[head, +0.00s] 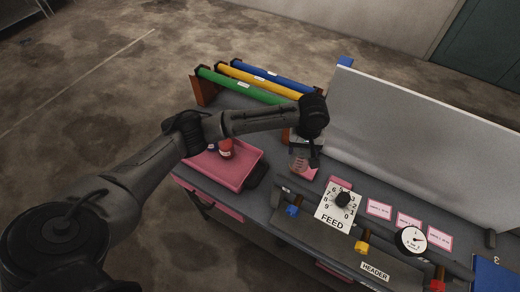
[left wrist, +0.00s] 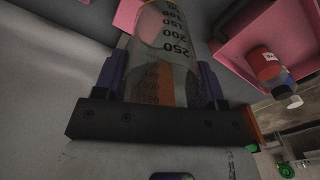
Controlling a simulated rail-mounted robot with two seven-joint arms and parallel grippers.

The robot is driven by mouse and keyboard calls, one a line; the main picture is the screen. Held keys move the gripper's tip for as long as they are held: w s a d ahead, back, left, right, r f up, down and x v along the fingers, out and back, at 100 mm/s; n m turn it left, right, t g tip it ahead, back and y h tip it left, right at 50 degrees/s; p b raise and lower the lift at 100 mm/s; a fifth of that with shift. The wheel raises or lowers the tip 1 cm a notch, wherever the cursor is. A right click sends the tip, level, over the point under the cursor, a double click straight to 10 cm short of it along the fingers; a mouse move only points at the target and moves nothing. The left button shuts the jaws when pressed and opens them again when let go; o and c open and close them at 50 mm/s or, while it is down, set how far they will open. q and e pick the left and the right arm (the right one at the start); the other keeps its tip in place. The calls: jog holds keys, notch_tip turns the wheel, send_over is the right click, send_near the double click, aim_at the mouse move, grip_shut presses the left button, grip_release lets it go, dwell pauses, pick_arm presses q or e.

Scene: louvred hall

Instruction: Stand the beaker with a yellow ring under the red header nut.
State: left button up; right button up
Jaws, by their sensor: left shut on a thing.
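My left gripper (head: 308,150) is at the back of the bench, shut on a clear beaker (head: 298,162). In the left wrist view the beaker (left wrist: 166,45) shows dark volume marks between the two purple fingers of the gripper (left wrist: 160,80). An orange patch shows through the glass; I cannot make out a yellow ring. I cannot tell whether the beaker touches the bench. The red header nut (head: 438,284) is at the lower right end of the header (head: 374,271), well away from the beaker. My right gripper is not in view.
A yellow nut (head: 362,247) and a blue nut (head: 292,210) sit along the header. A FEED dial (head: 338,207) and a gauge (head: 411,240) stand above it. A pink tray (head: 240,180) holds a red bottle (head: 226,148). Coloured tubes (head: 240,84) lie behind; a grey panel (head: 420,135) backs the bench.

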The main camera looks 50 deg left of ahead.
pick_arm(q)
jog(key=shift+s+a+f+b, duration=0.2)
jog(key=shift+a+f, duration=2.45)
jog(key=shift+a, duration=0.05)
jog(key=shift+s+a+f+b, duration=0.2)
jog(key=shift+a+f, duration=2.4)
jog(key=shift+a, duration=0.1)
jog(key=shift+f, duration=0.1)
jog(key=o, duration=1)
notch_tip(320, 180, up, 12)
jog(key=shift+f+p, duration=0.25)
jog(key=shift+p, duration=0.15)
jog(key=shift+o, duration=0.3)
jog(key=shift+r, duration=0.4)
